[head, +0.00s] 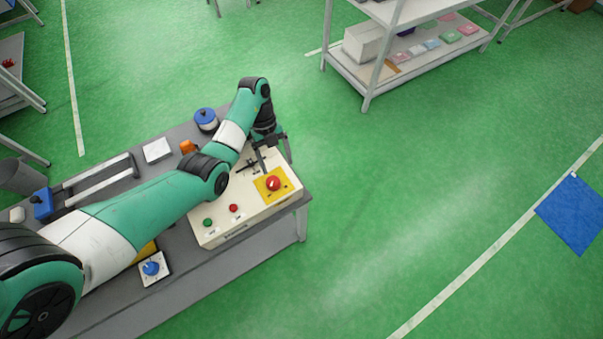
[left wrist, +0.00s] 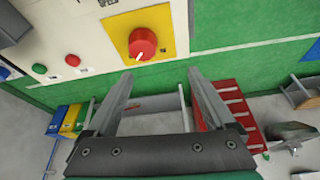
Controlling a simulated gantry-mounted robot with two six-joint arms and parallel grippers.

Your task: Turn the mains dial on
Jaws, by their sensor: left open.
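The mains dial (head: 273,183) is a round red knob on a yellow plate, at the right end of a cream control box (head: 222,229). In the left wrist view the dial (left wrist: 142,44) shows a small white mark near its lower rim; I cannot read any on or off marking. My left gripper (head: 274,153) is open and empty, just behind the dial in the head view. In the left wrist view its two fingers stand apart, with the dial beyond and slightly left of the gap, not between them. My right gripper is not in view.
A green button (head: 208,222) and a red button (head: 234,208) sit on the box front. A blue knob on a white plate (head: 151,268) is left of it on the grey bench. A blue-topped round item (head: 206,120) stands behind my arm. Green floor lies right of the bench.

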